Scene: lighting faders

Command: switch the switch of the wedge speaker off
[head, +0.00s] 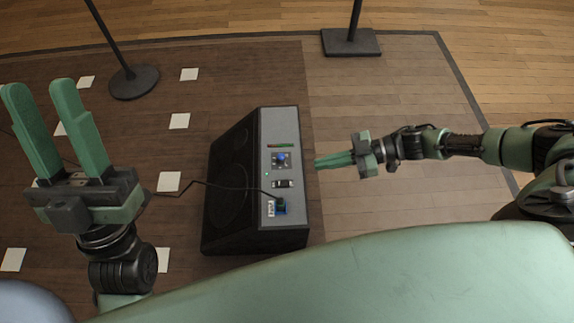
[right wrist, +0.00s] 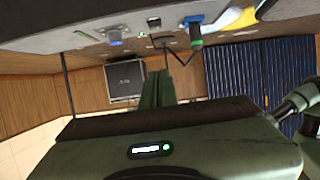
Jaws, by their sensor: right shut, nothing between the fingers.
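The wedge speaker (head: 232,190) is a black box with a grey control panel (head: 290,125), standing on the floor in the middle of the head view. Its small black rocker switch (head: 283,184) sits between a blue knob (head: 282,157) and a blue cable plug (head: 281,207). A green light (head: 266,173) shows beside it. My right gripper (head: 316,162) is shut and empty, its tips just right of the panel edge, level with the knob. In the right wrist view, the switch (right wrist: 154,22) appears above the fingertips (right wrist: 157,72), apart from them. My left gripper (head: 38,88) is open and empty at the left.
A black cable (head: 225,188) runs left from the plug across the speaker. Two dark stand bases (head: 133,82) (head: 350,42) stand behind it. White squares (head: 180,121) lie on the floor at left. The floor right of the speaker is clear around my right arm.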

